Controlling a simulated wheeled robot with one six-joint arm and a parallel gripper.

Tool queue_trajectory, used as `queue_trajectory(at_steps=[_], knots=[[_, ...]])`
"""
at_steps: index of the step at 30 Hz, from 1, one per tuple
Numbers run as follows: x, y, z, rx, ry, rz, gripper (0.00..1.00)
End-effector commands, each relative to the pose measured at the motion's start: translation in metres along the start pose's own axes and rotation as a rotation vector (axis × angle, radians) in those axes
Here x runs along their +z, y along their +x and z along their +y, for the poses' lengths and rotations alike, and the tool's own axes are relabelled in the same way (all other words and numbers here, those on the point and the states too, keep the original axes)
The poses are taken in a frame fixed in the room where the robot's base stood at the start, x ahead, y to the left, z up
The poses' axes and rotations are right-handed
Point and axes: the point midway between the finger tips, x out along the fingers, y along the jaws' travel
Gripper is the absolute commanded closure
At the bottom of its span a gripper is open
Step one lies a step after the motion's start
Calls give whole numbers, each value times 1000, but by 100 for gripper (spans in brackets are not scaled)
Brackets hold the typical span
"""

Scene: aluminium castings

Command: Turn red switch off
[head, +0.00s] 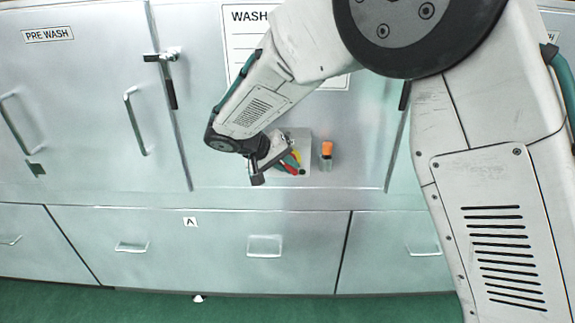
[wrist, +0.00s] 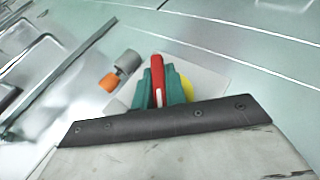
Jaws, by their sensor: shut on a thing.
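The red switch (wrist: 158,70) is a red lever with a pale stripe, in front of a light grey plate (wrist: 208,82) in the wrist view. My gripper (wrist: 160,84) has its teal fingers on both sides of the lever, shut on it. In the head view the red switch (head: 290,161) shows as a small red patch at my gripper (head: 290,165), in front of the plate (head: 305,140) on the middle cabinet panel. A yellow part (wrist: 186,86) shows just right of the fingers. The lever's lower part is hidden by my gripper.
An orange-tipped grey knob (head: 327,149) stands right of the plate, close to my gripper; it also shows in the wrist view (wrist: 110,82). Cabinet doors with handles (head: 136,120) and a latch (head: 165,57) are to the left. Drawers (head: 190,255) lie below, above a green floor (head: 230,308).

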Motion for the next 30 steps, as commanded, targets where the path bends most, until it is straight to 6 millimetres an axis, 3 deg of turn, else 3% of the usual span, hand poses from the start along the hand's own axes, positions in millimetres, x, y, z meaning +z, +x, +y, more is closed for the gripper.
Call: queue_trajectory(at_steps=[18,30], knots=[[1,0,-2,528,-220,0,100],[1,0,-1,744,-311,0,100]])
